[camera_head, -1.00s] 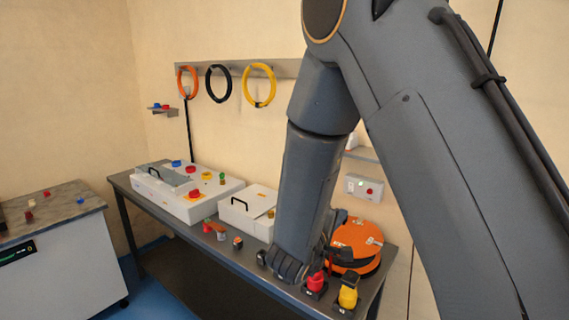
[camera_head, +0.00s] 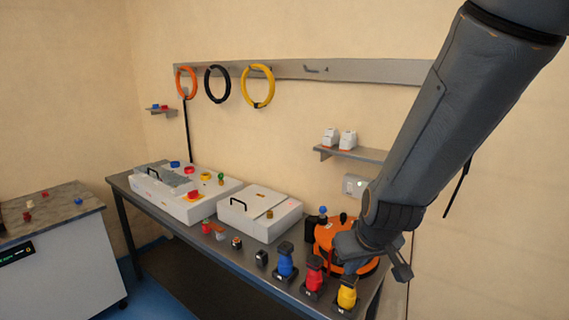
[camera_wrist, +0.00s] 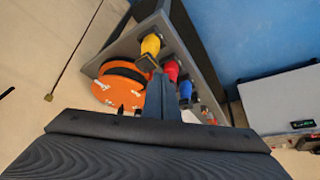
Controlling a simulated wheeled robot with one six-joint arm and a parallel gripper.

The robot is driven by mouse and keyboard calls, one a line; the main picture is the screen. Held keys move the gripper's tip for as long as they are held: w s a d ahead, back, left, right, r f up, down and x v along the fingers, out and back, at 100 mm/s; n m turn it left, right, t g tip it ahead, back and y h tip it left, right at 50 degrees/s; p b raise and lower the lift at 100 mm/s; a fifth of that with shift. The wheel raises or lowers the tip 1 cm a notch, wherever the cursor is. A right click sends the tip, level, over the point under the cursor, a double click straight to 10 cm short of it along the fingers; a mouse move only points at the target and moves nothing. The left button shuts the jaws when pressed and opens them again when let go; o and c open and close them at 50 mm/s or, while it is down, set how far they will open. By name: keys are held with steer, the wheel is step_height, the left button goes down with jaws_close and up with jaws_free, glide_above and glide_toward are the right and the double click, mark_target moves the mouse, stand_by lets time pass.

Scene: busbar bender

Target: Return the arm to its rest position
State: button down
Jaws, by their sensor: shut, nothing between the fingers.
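The arm slants down from the upper right in the head view.
Blue (camera_head: 286,262), red (camera_head: 314,274) and yellow (camera_head: 347,293) tools stand along the bench's front edge. Two white boxes, a larger (camera_head: 180,205) and a smaller (camera_head: 265,225), sit left of them. A shelf (camera_head: 352,153) is on the wall. A grey cabinet (camera_head: 60,260) stands at left.

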steer(key=s+d+m+g, duration=0.3)
steer(key=s+d, duration=0.1)
steer(key=s, duration=0.5)
step_height(320, 180, down, 12)
steer(key=g+b, duration=0.1)
steer(key=b, duration=0.9)
steer(key=shift+w+r+n+h, duration=0.25)
steer(key=shift+w+n+h, duration=0.05)
steer(key=shift+w, duration=0.15)
steer(key=shift+a, duration=0.1)
